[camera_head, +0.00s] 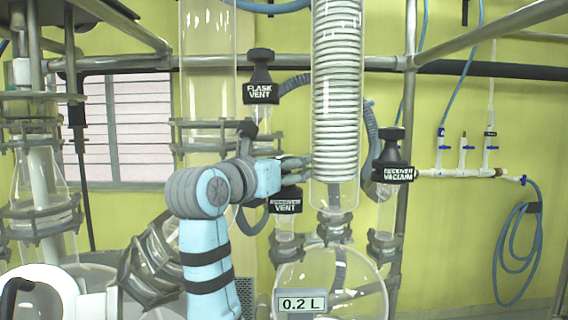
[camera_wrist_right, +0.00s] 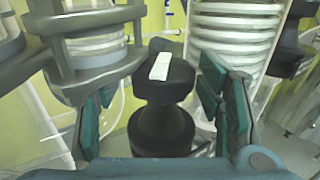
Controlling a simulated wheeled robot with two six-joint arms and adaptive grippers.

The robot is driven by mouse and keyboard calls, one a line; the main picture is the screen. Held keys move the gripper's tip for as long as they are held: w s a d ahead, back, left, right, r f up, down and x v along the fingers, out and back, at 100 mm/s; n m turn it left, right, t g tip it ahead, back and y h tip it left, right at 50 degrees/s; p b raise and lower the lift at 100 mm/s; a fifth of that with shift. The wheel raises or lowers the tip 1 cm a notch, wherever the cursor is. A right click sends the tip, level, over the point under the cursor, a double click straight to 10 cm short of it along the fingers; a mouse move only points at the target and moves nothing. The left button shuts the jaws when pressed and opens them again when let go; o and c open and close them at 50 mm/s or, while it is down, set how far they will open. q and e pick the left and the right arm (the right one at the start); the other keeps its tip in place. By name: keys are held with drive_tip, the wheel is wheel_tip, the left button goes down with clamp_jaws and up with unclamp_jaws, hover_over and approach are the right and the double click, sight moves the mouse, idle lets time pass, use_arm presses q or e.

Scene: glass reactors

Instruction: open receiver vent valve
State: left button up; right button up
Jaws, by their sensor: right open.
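The receiver vent valve (camera_head: 286,207) is black with a white-lettered label, low in the middle of the head view. Its upper part is hidden by my right gripper (camera_head: 297,166), which reaches in from the left just above the label. In the right wrist view the black valve knob (camera_wrist_right: 162,128) with a white strip on top stands between my open right fingers (camera_wrist_right: 157,90). One finger is on each side, with gaps visible between them and the knob. My left gripper is not in view.
The coiled glass condenser (camera_head: 336,100) stands just right of my gripper. The flask vent valve (camera_head: 261,88) is above and the receiver vacuum valve (camera_head: 393,172) is to the right. The round receiver flask (camera_head: 345,275) is below. Metal frame bars (camera_head: 410,100) and clamps surround the glassware.

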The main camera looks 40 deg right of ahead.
drive_tip(key=shift+s, duration=0.1)
drive_tip(key=c, duration=1.2)
drive_tip(key=shift+t, duration=0.3)
drive_tip(key=n+t+y+b, duration=0.1)
drive_tip(key=n+t+y, duration=0.1)
drive_tip(key=n+t+y+b, duration=0.1)
drive_tip(key=n+t+b, duration=0.1)
drive_tip(key=t, duration=0.1)
drive_tip(key=shift+s+d+f+y, duration=0.1)
drive_tip(key=shift+s+y, duration=0.05)
drive_tip(key=shift+y, duration=0.25)
drive_tip(key=n+t+y+b, duration=0.1)
drive_tip(key=b, duration=0.2)
drive_tip(key=n+t+y+b, duration=0.1)
drive_tip(key=b, duration=0.2)
drive_tip(key=n+t+y+b, duration=0.1)
drive_tip(key=y+b, duration=0.1)
drive_tip(key=b, duration=0.1)
drive_tip(key=shift+f+n, duration=0.25)
drive_tip(key=shift+n, duration=0.05)
drive_tip(key=shift+r+y+b, duration=0.2)
drive_tip(key=shift+y+b, duration=0.1)
drive_tip(key=shift+b, duration=0.2)
drive_tip(key=shift+r, duration=0.1)
drive_tip(key=o, duration=1.2)
